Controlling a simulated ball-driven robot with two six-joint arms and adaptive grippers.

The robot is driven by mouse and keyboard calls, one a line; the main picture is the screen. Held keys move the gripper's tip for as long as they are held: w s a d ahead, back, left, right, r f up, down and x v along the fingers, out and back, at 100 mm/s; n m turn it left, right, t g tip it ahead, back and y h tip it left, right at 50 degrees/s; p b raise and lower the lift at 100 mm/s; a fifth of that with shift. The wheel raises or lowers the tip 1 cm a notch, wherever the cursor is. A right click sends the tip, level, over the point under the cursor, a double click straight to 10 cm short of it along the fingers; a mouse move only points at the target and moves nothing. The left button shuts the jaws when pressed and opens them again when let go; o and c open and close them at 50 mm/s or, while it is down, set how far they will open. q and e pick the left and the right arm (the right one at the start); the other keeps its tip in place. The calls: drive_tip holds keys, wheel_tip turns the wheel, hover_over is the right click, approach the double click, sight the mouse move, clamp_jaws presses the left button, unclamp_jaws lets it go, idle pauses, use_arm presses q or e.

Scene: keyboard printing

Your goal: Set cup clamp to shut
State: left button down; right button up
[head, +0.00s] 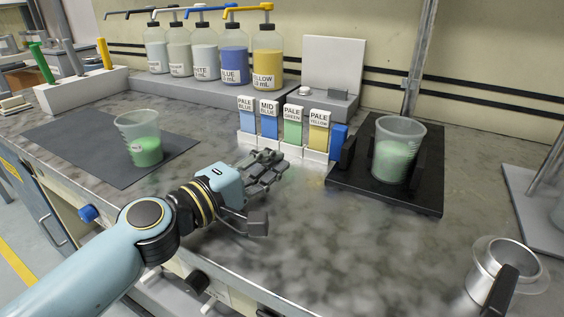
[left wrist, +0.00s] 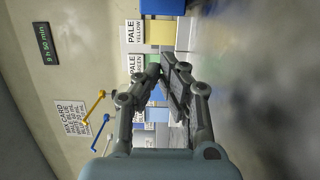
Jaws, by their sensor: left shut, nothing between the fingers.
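The cup clamp is a black stand (head: 385,196) at the right, with a black jaw (head: 347,152) on the left of a clear cup (head: 398,150) that holds green liquid. A blue block (head: 338,140) sits at the clamp's left side. I cannot tell whether the jaws touch the cup. My left gripper (head: 268,165) is shut and empty, in front of the colour cards and left of the clamp, apart from it. In the left wrist view its fingers (left wrist: 168,72) point toward the cards. My right gripper is not in view.
A second cup with green liquid (head: 145,140) stands on a dark mat (head: 85,150) at the left. Colour cards (head: 292,125) stand behind my gripper, with pump bottles (head: 234,62) farther back. A metal pitcher (head: 500,270) is at the front right. The counter before the clamp is clear.

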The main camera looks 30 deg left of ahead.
sight(332, 144)
use_arm(q)
drive_tip(key=p+x, duration=0.1)
drive_tip(key=x, duration=0.6)
drive_tip(key=shift+w+d, duration=0.1)
drive_tip(key=shift+w, duration=0.15)
drive_tip(key=d, duration=0.3)
drive_tip(key=shift+w+d+p, duration=0.1)
drive_tip(key=shift+d+p, duration=0.05)
drive_tip(key=shift+p, duration=0.25)
drive_tip(key=shift+d, duration=0.4)
drive_tip(key=shift+f, duration=0.1)
